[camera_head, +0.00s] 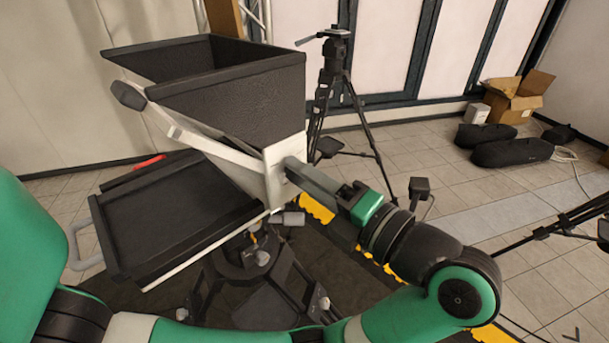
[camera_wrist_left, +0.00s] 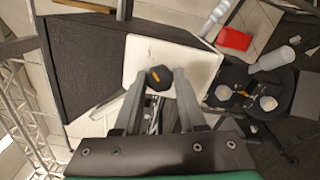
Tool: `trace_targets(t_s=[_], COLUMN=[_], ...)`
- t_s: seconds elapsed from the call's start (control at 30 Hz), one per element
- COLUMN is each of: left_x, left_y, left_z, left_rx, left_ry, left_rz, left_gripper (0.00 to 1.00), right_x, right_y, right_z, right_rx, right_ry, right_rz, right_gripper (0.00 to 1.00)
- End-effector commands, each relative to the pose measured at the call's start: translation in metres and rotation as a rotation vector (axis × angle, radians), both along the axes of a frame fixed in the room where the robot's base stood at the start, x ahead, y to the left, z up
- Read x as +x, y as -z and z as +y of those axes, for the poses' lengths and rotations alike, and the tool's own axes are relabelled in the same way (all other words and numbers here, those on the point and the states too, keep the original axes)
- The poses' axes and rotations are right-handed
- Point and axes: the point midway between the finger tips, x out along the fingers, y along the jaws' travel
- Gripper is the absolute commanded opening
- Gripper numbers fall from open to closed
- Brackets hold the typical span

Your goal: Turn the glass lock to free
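The glass lock is a dark knob with a yellow mark (camera_wrist_left: 160,77) on a white side plate (camera_wrist_left: 188,52) in the left wrist view. In the head view this plate (camera_head: 274,172) sits at the hood's lower right corner, and the gripper hides the knob. My left gripper (camera_head: 290,167) reaches the plate from the right. In the left wrist view its two grey fingers (camera_wrist_left: 160,80) stand on either side of the knob, with what looks like a narrow gap at each side. Whether a finger touches it is unclear. My right gripper is out of view.
The black hood (camera_head: 250,98) rises above the plate, with a flat dark panel (camera_head: 175,215) below it. A red part (camera_head: 149,162) shows at the panel's back edge. A tripod (camera_head: 340,90) stands behind. Black bags (camera_head: 510,151) and an open box (camera_head: 518,100) lie on the right floor.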

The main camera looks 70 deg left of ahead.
Motion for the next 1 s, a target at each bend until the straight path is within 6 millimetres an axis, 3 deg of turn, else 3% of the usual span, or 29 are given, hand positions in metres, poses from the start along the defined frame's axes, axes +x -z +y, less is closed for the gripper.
trace_targets(t_s=[0.03, 0.13, 0.57, 1.0], left_x=[0.000, 0.000, 0.000, 0.000], left_y=[0.000, 0.000, 0.001, 0.003], left_z=[0.000, 0.000, 0.000, 0.000], left_rx=[0.000, 0.000, 0.021, 0.164], left_ry=[0.000, 0.000, -0.001, -0.001], left_rz=[0.000, 0.000, -0.041, -0.315], left_gripper=[0.18, 0.00, 0.00, 0.00], right_x=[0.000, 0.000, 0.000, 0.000], right_y=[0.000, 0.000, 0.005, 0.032], right_z=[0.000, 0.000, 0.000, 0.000], right_rx=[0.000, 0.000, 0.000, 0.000], right_ry=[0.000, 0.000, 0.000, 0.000], right_rz=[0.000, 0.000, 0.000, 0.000], right_gripper=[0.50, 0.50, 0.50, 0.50])
